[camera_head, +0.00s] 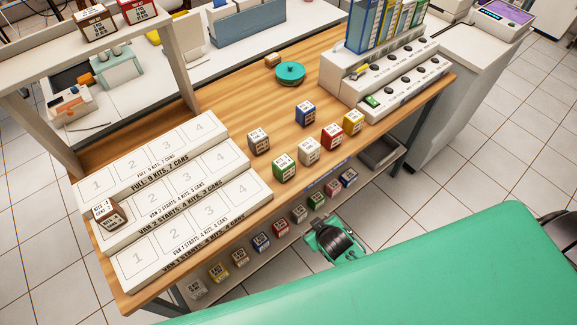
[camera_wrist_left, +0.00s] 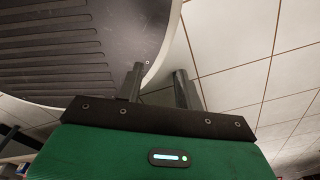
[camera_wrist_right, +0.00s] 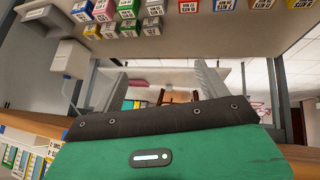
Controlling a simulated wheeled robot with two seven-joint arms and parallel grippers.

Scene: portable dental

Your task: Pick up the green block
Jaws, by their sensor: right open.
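The green block (camera_head: 284,168) is a small labelled cube on the wooden table, at the front of a loose group of blocks. Another green block (camera_head: 316,201) stands on the lower shelf in the row below. Neither gripper touches the green block on the table in the head view. My right gripper (camera_wrist_right: 160,80) shows in its own wrist view with its fingers wide apart and nothing between them. My left gripper (camera_wrist_left: 158,72) shows in its wrist view with its fingers apart and empty. I cannot clearly make out either gripper's fingers in the head view.
A knobbed white rack (camera_head: 345,70) stands right.

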